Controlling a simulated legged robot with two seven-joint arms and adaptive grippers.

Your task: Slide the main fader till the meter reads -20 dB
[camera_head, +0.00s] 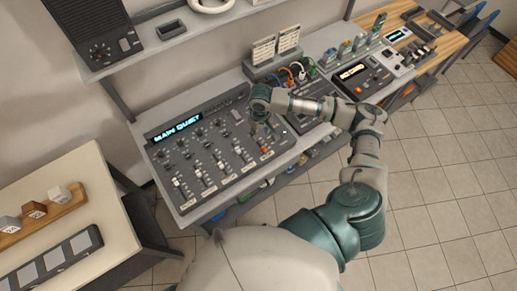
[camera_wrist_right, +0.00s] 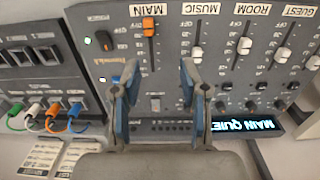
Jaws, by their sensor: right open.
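The mixing desk (camera_head: 220,165) carries a lit display (camera_head: 177,127) that reads MAIN QUIET; it also shows upside down in the right wrist view (camera_wrist_right: 247,127). The orange main fader cap (camera_wrist_right: 148,25) sits at the end of its slot beside the MAIN label (camera_wrist_right: 148,10). In the head view the orange cap (camera_head: 265,149) is just below my right gripper (camera_head: 262,131). My right gripper is open and empty, its two blue-grey fingers (camera_wrist_right: 157,76) apart over the panel, with the cap beyond their tips. My left gripper is out of view.
White fader caps (camera_wrist_right: 197,55) for MUSIC, ROOM and GUEST stand beside the main one. Knobs (camera_wrist_right: 220,105) lie close to the right finger. Coloured cables (camera_wrist_right: 52,115) and a switch panel (camera_wrist_right: 30,55) are on the other side. A shelf (camera_head: 150,45) hangs behind the desk.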

